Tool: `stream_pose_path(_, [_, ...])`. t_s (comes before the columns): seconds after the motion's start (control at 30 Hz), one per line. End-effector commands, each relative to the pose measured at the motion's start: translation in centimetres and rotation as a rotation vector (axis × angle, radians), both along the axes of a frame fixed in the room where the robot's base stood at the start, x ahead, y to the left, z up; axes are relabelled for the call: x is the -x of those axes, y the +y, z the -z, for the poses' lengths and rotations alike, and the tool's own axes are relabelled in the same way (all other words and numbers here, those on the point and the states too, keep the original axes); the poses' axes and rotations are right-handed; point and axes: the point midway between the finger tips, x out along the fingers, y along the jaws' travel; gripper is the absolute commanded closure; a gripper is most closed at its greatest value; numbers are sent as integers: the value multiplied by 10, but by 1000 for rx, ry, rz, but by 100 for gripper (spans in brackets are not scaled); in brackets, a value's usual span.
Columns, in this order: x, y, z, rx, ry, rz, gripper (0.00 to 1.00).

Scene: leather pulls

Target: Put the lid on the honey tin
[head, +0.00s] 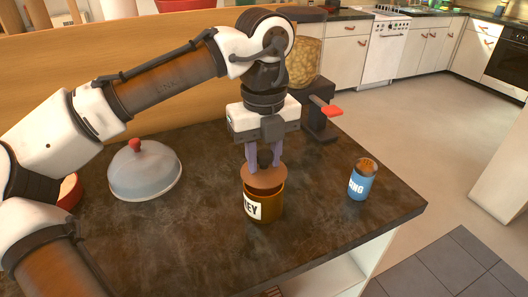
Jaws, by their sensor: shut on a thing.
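The honey tin (263,205) stands upright on the dark counter, amber-brown with a white label partly reading "EY". A round brown lid (264,178) with a dark knob is just above the tin's mouth and looks slightly tilted. From this one view I cannot tell whether the lid touches the rim. My gripper (264,160) points down over the tin, its fingers shut on the lid's knob. The inside of the tin is hidden by the lid.
A blue can (360,184) with a brown top stands to the right. A grey dome (145,170) with a red knob is at the left. A dispenser (316,110) with a red lever stands behind. The counter front (190,240) is clear.

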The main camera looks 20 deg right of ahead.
Motion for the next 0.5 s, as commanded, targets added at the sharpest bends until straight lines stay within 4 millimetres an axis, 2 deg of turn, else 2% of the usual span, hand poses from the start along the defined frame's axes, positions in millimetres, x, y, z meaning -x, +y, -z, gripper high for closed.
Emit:
stream_pose_path(0.2, [0,0,12,1,0,1,100])
stream_pose_path(0.5, [0,0,12,0,-1,0,100])
